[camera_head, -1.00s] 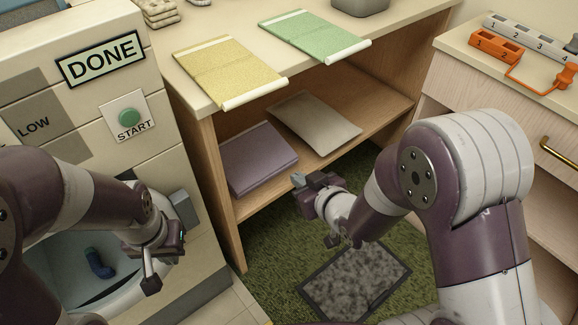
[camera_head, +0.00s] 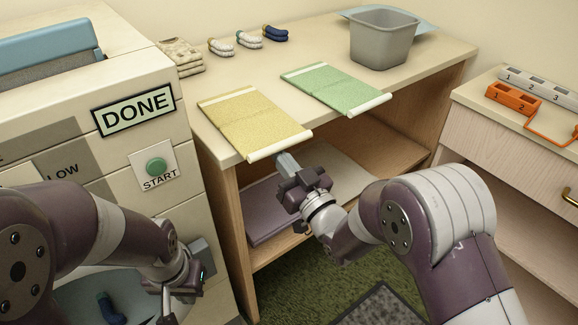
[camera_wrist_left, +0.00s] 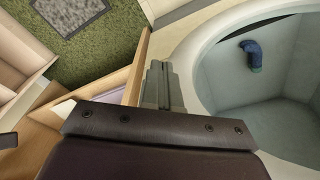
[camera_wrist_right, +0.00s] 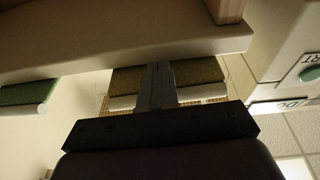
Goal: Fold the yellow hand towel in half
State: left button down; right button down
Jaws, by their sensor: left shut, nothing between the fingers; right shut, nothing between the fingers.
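The yellow hand towel (camera_head: 252,122) lies spread flat on the wooden bench top, with a faint line across its middle. Its near white-banded end (camera_head: 280,145) reaches past the bench's front edge. My right gripper (camera_head: 288,162) is shut and empty, just below and in front of that end; I cannot tell whether it touches. In the right wrist view the towel (camera_wrist_right: 190,76) shows beyond the shut fingers (camera_wrist_right: 157,80). My left gripper (camera_head: 167,302) is shut and empty, low in front of the washer, away from the towel; its fingers show in the left wrist view (camera_wrist_left: 160,85).
A green towel (camera_head: 333,88) lies right of the yellow one. Behind are a grey bin (camera_head: 383,40), rolled socks and folded cloths (camera_head: 181,56). The washer (camera_head: 150,200) stands left, a blue sock (camera_wrist_left: 252,56) in its drum. A purple cloth (camera_head: 262,210) lies on the shelf below.

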aim_at(282, 144)
jog(key=shift+r+p, duration=1.7)
jog(key=shift+r, duration=1.05)
jog(key=shift+f, duration=0.1)
jog(key=shift+w+a+r+p, duration=0.4)
jog(key=shift+w+r, duration=0.15)
jog(key=shift+r, duration=0.3)
jog(key=shift+w+a+r+p, duration=0.3)
jog(key=shift+w+r+p, duration=0.15)
jog(key=shift+r, duration=0.35)
jog(key=shift+w+a+r+p, duration=0.35)
jog(key=shift+w+r, duration=0.25)
jog(key=shift+r, duration=0.25)
jog(key=shift+w+a+r, duration=0.15)
jog(key=shift+w+r, duration=0.1)
